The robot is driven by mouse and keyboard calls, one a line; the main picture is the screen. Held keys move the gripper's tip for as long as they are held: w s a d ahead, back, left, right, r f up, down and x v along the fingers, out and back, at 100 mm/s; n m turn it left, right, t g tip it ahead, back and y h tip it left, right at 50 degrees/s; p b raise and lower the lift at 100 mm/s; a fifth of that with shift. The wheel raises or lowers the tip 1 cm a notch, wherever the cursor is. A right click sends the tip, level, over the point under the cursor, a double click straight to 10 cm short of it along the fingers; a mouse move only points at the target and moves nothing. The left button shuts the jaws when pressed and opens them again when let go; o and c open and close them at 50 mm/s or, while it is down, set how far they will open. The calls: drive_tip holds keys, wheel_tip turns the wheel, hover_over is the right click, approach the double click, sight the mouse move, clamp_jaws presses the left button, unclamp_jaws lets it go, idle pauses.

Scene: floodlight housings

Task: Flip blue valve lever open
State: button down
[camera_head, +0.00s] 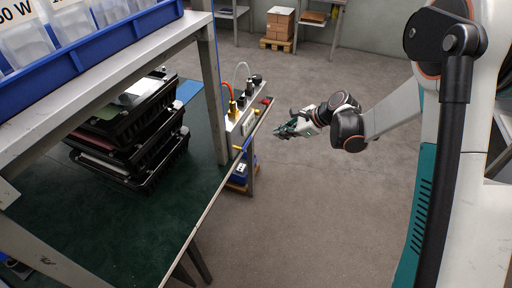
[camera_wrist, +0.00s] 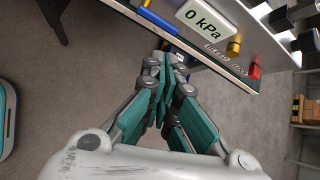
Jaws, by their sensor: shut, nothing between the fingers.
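The blue valve lever (camera_wrist: 158,21) shows in the wrist view as a blue bar along the front edge of the instrument panel (camera_wrist: 262,75), left of the 0 kPa display (camera_wrist: 206,16). In the head view, the lever (camera_head: 247,141) is a small blue bar low on the panel's near side. My gripper (camera_head: 279,131) is to the right of the panel in the head view, apart from it. In the wrist view, the fingers of my gripper (camera_wrist: 163,72) are shut together and empty, below the panel edge. The lever does not appear to be touched.
The panel carries a yellow fitting (camera_wrist: 234,48) and a red knob (camera_wrist: 254,71). Black housings (camera_head: 130,130) are stacked on the green table (camera_head: 95,225) at left, under a shelf with a blue bin (camera_head: 100,50). Cardboard boxes (camera_head: 280,22) stand at the back. The floor at right is clear.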

wheel_tip(320, 180, down, 10)
drive_tip(key=w+a+m+y, duration=0.1)
drive_tip(key=w+a+m, duration=0.1)
drive_tip(key=m, duration=0.1)
drive_tip(key=shift+g+y+b, duration=0.3)
drive_tip(key=shift+b, duration=0.15)
drive_tip(key=shift+a+r, duration=0.1)
drive_tip(key=b+x, duration=0.4)
drive_tip(key=x, duration=0.6)
wheel_tip(320, 180, up, 4)
drive_tip(key=shift+r+b, duration=0.1)
drive_tip(key=shift+b, duration=0.35)
